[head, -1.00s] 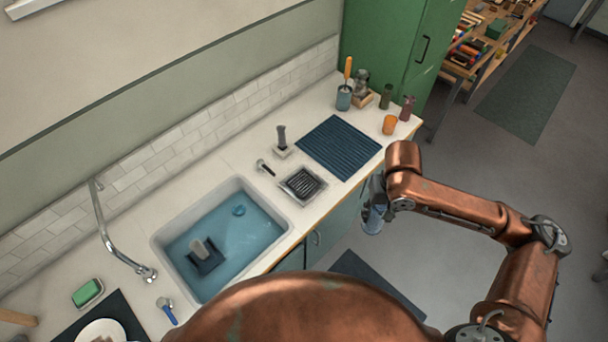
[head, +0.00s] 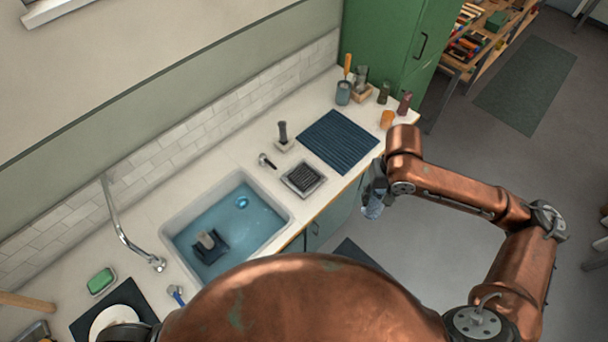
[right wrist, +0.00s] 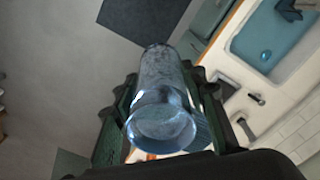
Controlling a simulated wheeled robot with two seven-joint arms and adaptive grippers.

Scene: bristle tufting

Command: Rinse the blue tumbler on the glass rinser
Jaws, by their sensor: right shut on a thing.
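The blue tumbler (head: 373,208) is translucent and sits in my right gripper (head: 374,190), to the right of the counter's front edge and clear of it, over the floor. In the right wrist view the tumbler (right wrist: 160,85) lies between the dark fingers of my right gripper (right wrist: 160,100), which is shut on it. One round end faces that camera; I cannot tell whether this is the mouth or the base. The glass rinser (head: 303,179), a square grated plate, is set in the counter right of the sink, left of the tumbler and apart from it. My left gripper is not in view.
The sink (head: 274,237) holds blue water. A small tap (head: 266,160) and a dark upright handle (head: 283,132) stand behind the rinser. A ribbed blue mat (head: 338,141) lies beyond it. An orange cup (head: 387,119) and several small items stand at the counter's far end.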

